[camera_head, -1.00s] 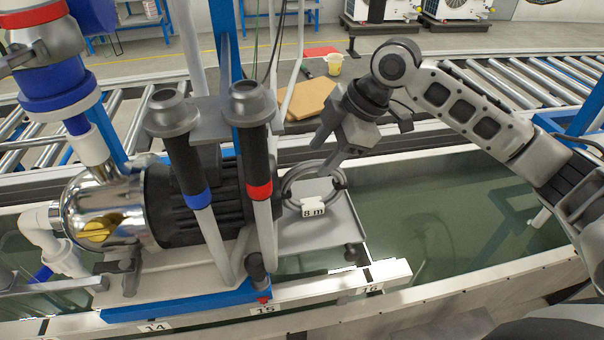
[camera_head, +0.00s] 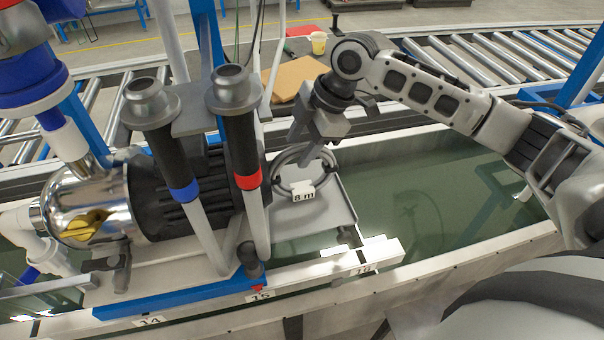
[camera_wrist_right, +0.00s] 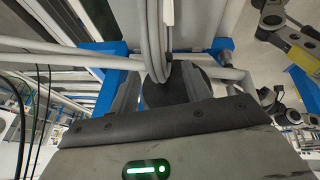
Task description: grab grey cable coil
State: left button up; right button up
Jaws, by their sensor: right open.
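The grey cable coil (camera_head: 334,172) is a ring of several strands with a white "8 m" tag (camera_head: 303,192). It stands tilted on a light grey tray (camera_head: 335,212) beside the pump motor. My right gripper (camera_head: 304,158) reaches down from above, its fingers at the coil's upper part. The gripper is open. Whether the fingers touch the coil cannot be told. My left gripper is not in view.
The pump with its dark motor (camera_head: 190,195) and two upright hoses with blue and red bands (camera_head: 247,180) stand close left of the coil. The water tank (camera_head: 430,200) lies open to the right. Behind are a roller conveyor (camera_head: 480,60), a cardboard piece (camera_head: 298,78) and a yellow cup (camera_head: 318,42).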

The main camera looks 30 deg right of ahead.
jog(key=x, duration=0.4)
jog(key=shift+w+f, duration=0.15)
jog(key=shift+f, duration=0.3)
grip_shut()
jog(key=shift+r, duration=0.15)
dwell(0.9)
